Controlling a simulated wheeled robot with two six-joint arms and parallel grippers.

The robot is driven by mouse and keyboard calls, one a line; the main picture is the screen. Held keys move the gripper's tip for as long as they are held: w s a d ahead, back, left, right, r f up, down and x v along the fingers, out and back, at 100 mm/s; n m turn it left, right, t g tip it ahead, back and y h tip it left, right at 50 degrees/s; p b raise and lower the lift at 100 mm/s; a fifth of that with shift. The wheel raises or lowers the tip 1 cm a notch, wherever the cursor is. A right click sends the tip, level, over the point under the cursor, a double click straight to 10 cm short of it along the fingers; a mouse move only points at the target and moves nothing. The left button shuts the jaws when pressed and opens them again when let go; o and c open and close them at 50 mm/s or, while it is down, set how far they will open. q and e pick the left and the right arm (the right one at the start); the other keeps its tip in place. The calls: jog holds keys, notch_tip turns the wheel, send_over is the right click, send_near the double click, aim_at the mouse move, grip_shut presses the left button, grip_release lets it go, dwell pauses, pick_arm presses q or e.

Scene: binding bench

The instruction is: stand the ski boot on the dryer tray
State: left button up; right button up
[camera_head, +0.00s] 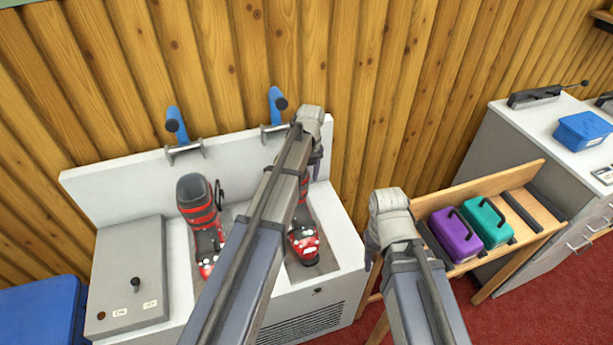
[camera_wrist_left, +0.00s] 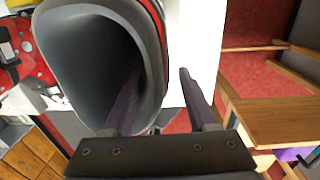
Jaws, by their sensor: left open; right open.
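A red and black ski boot (camera_head: 303,237) stands upright on the grey dryer tray (camera_head: 326,262), its upper part hidden behind my left arm. A matching boot (camera_head: 203,222) stands to its left. My left gripper (camera_head: 317,163) is over the right boot's top. In the left wrist view the boot's open grey cuff (camera_wrist_left: 95,60) fills the left side. My left gripper (camera_wrist_left: 159,85) is open there, with one finger inside the cuff and the other outside its wall. My right gripper (camera_head: 370,256) is open and empty, right of the dryer.
Two blue-handled holders (camera_head: 177,125) stick out of the dryer's white back panel. A grey control box (camera_head: 132,280) sits at the left. A wooden rack with a purple case (camera_head: 455,234) and a teal case (camera_head: 485,222) stands right of my right gripper.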

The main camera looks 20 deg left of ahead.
pick_arm(q)
notch_tip(320, 180, up, 7)
jog(key=p, duration=0.6)
jog(key=shift+w+d+r+p, duration=0.1)
jog(key=shift+d+p, duration=0.05)
jog(key=shift+p, duration=0.15)
